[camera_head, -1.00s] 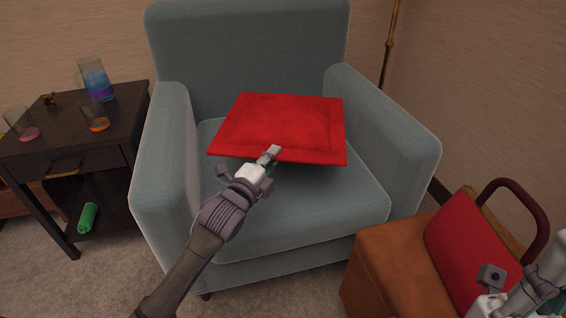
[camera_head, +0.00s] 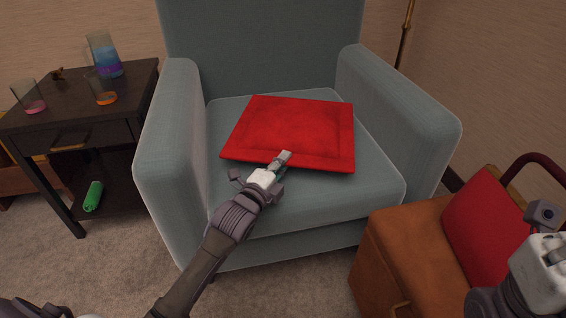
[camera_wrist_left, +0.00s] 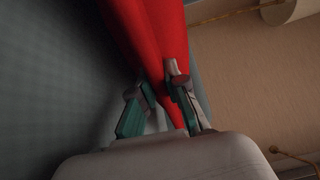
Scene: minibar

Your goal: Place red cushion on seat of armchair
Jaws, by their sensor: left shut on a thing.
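The red cushion (camera_head: 297,128) is over the seat of the blue-grey armchair (camera_head: 235,207), between the two armrests. It looks close to the seat, but I cannot tell whether its underside rests fully on it. My left gripper (camera_head: 281,160) is shut on the cushion's front edge. In the left wrist view the cushion (camera_wrist_left: 150,35) runs in between the fingers of my left gripper (camera_wrist_left: 165,100). My right gripper is not clearly seen; part of my right arm shows at the lower right of the head view.
A dark side table (camera_head: 60,122) with glasses and a jug (camera_head: 104,55) stands left of the armchair. A green rolled item (camera_head: 93,196) lies on its lower shelf.

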